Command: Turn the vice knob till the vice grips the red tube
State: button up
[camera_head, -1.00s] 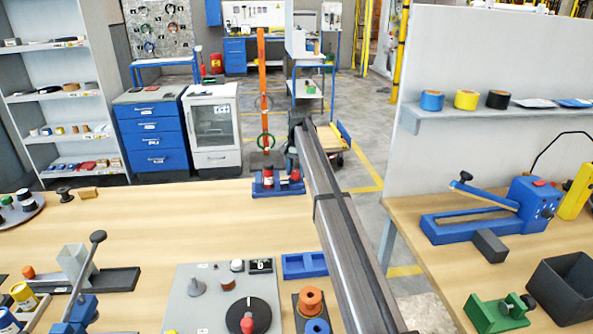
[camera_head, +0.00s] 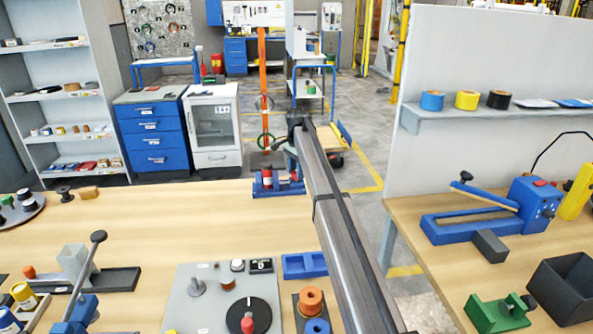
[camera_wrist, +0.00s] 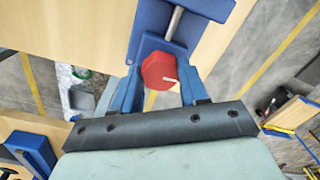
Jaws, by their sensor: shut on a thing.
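The blue vice (camera_head: 277,190) stands at the far edge of the wooden table, beside my arm. A short red tube (camera_head: 267,176) stands upright at its left part; I cannot tell whether the jaws touch it. My gripper (camera_wrist: 160,82) is shut on this knob, one blue finger on each side. The blue vice body and a silver rod (camera_wrist: 174,23) show behind the knob. The red tube cannot be made out in the wrist view. My arm partly hides the knob in the head view.
A grey panel (camera_head: 205,310) with a black dial and a blue tray (camera_head: 305,265) lie nearer on the table. The table left of the vice is mostly clear. An orange post (camera_head: 262,85) stands behind the vice.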

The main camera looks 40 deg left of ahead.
dwell(0.3)
jog(key=o, duration=1.1)
jog(key=shift+c, duration=0.2)
notch_tip(320, 180, up, 14)
jog(key=shift+d, duration=0.2)
jog(key=shift+f, duration=0.15)
